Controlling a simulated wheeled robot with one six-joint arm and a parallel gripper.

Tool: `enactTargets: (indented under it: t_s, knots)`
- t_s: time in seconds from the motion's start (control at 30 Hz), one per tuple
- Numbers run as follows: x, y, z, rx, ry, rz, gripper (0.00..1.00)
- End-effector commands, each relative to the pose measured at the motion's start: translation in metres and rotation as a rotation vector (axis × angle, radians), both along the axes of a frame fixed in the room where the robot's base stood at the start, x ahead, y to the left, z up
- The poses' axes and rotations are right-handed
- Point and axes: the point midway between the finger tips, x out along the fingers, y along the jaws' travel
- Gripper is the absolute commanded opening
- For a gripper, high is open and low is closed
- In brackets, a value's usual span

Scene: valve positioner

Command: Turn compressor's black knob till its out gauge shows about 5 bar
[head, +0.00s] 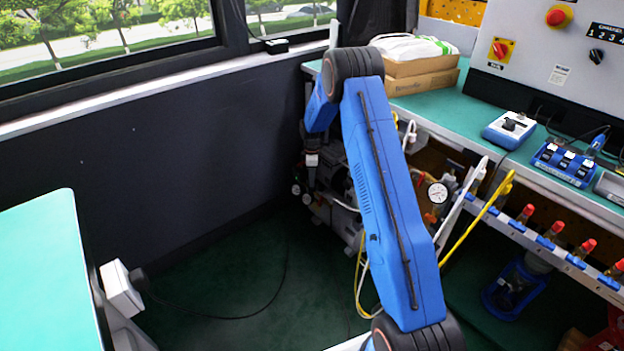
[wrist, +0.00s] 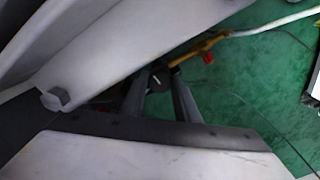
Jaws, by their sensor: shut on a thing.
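The compressor (head: 345,190) stands on the floor under the bench, partly hidden behind my blue arm. Two small gauges (head: 301,193) show at its left end, too small to read. In the wrist view, the black knob (wrist: 158,79) with a pale mark on top sits between the fingertips of my gripper (wrist: 160,86), which is shut on it. In the head view, the end of my arm reaches down to the compressor's left end, and the knob cannot be made out there. I cannot tell which small gauge is the out gauge.
A larger white-faced gauge (head: 437,192) shows right of my arm, its reading unclear. The green bench (head: 440,105) overhangs on the right. The dark wall (head: 200,150) is close on the left. Floor in front is mostly clear.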

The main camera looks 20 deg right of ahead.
Motion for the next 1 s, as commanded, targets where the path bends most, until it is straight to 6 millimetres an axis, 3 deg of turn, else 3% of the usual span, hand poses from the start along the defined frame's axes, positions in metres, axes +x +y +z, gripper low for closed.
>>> enactTargets:
  t_s: [0.27, 0.3, 0.37, 0.77, 1.0]
  knots:
    - [0.0, 0.0, 0.0, 0.0, -0.001, -0.004, 0.06]
    - [0.0, 0.0, 0.0, 0.0, -0.001, -0.003, 0.33]
    - [0.0, 0.0, 0.0, 0.0, -0.001, -0.003, 0.47]
    - [0.001, 0.0, 0.005, 0.0, -0.001, -0.003, 0.47]
    - [0.001, 0.0, 0.042, 0.0, -0.003, -0.003, 0.47]
